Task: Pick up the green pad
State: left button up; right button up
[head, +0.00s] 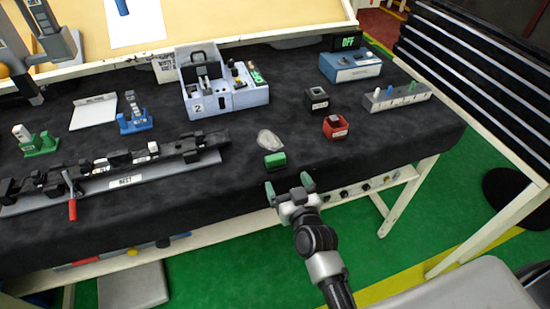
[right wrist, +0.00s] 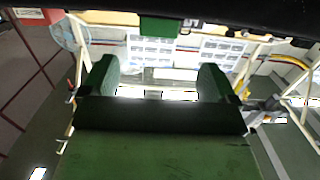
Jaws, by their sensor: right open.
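The green pad (head: 275,160) is a small block lying near the front edge of the black-covered table in the head view. A green block that looks like it shows at the top of the right wrist view (right wrist: 158,29), beyond the fingers. My right gripper (head: 288,183) has green fingertips and is open and empty. It is just in front of the table's front edge, a short way nearer me than the pad and apart from it. The right wrist view shows both fingers (right wrist: 158,78) spread with nothing between them. My left gripper is not seen.
A clear, crumpled-looking piece (head: 269,140) lies just behind the pad. A red box (head: 335,127) and a black box (head: 316,98) stand to its right. A long black fixture (head: 125,160) with a red handle lies to the left. Bare black cloth (head: 235,165) surrounds the pad's left side.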

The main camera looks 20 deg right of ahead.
aim_at(277, 161)
jog(key=w, duration=0.4)
jog(key=shift+w+r, duration=0.1)
jog(key=shift+w, duration=0.3)
jog(key=shift+w+a+p, duration=0.1)
jog(key=shift+w+p, duration=0.2)
jog(key=shift+w, duration=0.3)
jog(key=w, duration=0.2)
jog(key=w+f, duration=0.1)
jog(key=w, duration=0.1)
jog(key=shift+w, duration=0.2)
jog(key=shift+s+r, duration=0.1)
jog(key=shift+c, duration=0.9)
jog(key=c, duration=0.8)
pick_arm(q)
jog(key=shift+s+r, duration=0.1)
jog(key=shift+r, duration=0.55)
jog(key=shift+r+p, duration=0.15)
jog(key=shift+p, duration=0.25)
pick_arm(e)
jog(key=shift+r, duration=0.1)
